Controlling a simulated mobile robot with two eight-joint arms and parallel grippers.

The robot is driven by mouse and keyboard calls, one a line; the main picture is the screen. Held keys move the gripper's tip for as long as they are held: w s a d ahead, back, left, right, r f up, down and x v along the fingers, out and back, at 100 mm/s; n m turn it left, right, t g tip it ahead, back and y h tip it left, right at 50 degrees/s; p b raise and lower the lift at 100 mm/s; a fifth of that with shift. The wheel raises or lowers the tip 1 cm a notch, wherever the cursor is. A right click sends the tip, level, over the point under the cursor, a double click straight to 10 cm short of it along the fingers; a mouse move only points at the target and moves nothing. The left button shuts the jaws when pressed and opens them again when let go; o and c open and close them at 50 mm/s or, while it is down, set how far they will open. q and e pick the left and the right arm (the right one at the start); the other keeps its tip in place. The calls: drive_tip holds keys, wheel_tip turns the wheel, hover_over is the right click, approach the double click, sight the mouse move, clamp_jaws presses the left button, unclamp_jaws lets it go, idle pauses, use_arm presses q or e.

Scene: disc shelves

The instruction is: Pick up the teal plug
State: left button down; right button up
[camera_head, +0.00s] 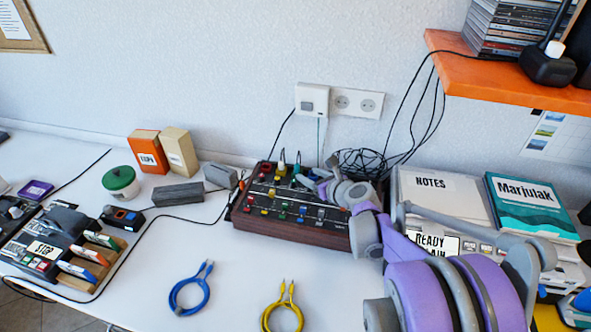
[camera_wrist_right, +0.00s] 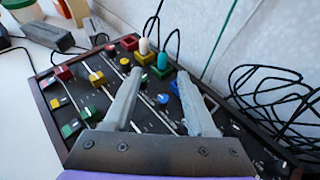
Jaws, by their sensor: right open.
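A thin teal-green cable (camera_wrist_right: 219,40) runs down from the wall socket to the back of the mixer-like box (camera_wrist_right: 62,145). It also shows in the head view (camera_head: 318,140). In the head view my right gripper (camera_head: 312,180) reaches the box's back right part from the right. My left gripper is not in view.
A blue cable (camera_head: 190,290) and a yellow cable (camera_head: 283,312) lie in front. An orange shelf (camera_head: 500,82) overhangs at right.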

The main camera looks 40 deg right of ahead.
sight(297, 170)
drive_tip(key=x, duration=0.6)
drive_tip(key=shift+w+d+b, duration=0.35)
drive_tip(key=shift+w, duration=0.05)
drive_tip(key=shift+r, duration=0.1)
drive_tip(key=shift+c, duration=0.2)
clamp_jaws()
